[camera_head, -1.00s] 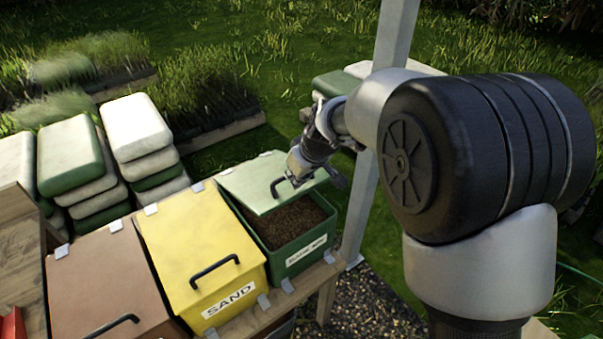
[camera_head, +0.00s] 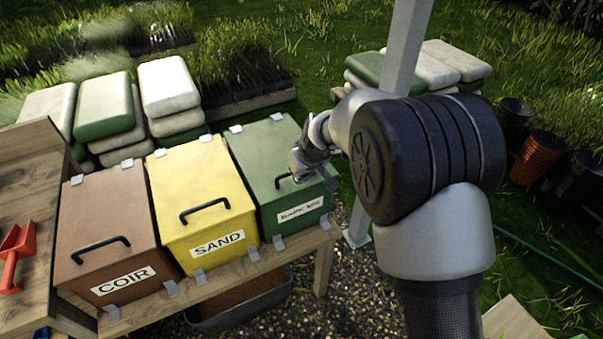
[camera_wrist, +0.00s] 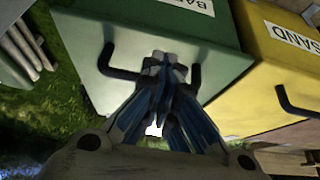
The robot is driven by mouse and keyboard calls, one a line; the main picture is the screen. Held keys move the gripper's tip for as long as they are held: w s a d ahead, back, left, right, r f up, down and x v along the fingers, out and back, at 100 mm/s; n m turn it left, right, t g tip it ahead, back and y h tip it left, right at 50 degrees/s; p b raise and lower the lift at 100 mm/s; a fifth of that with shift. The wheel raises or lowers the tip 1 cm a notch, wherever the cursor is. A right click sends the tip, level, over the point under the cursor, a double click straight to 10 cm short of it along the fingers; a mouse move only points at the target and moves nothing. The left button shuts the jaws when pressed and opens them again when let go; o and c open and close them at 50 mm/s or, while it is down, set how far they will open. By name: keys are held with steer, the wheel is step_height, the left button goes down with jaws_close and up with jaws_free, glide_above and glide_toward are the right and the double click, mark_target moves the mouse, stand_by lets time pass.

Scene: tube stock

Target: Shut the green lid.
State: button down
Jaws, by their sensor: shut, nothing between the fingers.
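The green lid (camera_head: 262,152) lies down flat on the green bin at the right end of the row in the head view. Its black handle (camera_head: 284,180) is partly hidden behind my gripper (camera_head: 299,172). The bin's front carries a white label (camera_head: 300,209). In the wrist view the green lid (camera_wrist: 105,85) fills the left and middle. My gripper (camera_wrist: 165,65) is shut and empty there, with its fingertips at the middle of the black handle (camera_wrist: 110,62). I cannot tell whether they touch it.
The yellow SAND bin (camera_head: 203,194) and brown COIR bin (camera_head: 104,226) stand beside it, both lidded. A grey post (camera_head: 402,48) rises close behind my arm. A red scoop (camera_head: 14,258) lies on the bench at left. Stacked sacks (camera_head: 168,87) stand behind the bins.

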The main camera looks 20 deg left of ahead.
steer(key=shift+r, duration=0.1)
steer(key=shift+r, duration=0.3)
steer(key=s+d+r+m+p, duration=0.1)
steer(key=s+d+r, duration=0.45)
steer(key=d, duration=0.25)
steer(key=s+d+r+m, duration=0.2)
steer(key=s+d+r, duration=0.3)
steer(key=d+r, duration=0.15)
steer(key=s+d+r+m+p, duration=0.1)
steer(key=s+d+r, duration=0.4)
steer(key=d, duration=0.4)
steer(key=s+d+r+m+h, duration=0.1)
steer(key=s+d+m+h, duration=0.1)
steer(key=s+d, duration=0.5)
steer(key=s+d+r+m+t+h, duration=0.1)
steer(key=s+d+m+h, duration=0.1)
steer(key=s+d, duration=0.5)
steer(key=shift+s+r+m, duration=0.3)
steer(key=shift+s+m, duration=0.6)
steer(key=shift+s, duration=0.2)
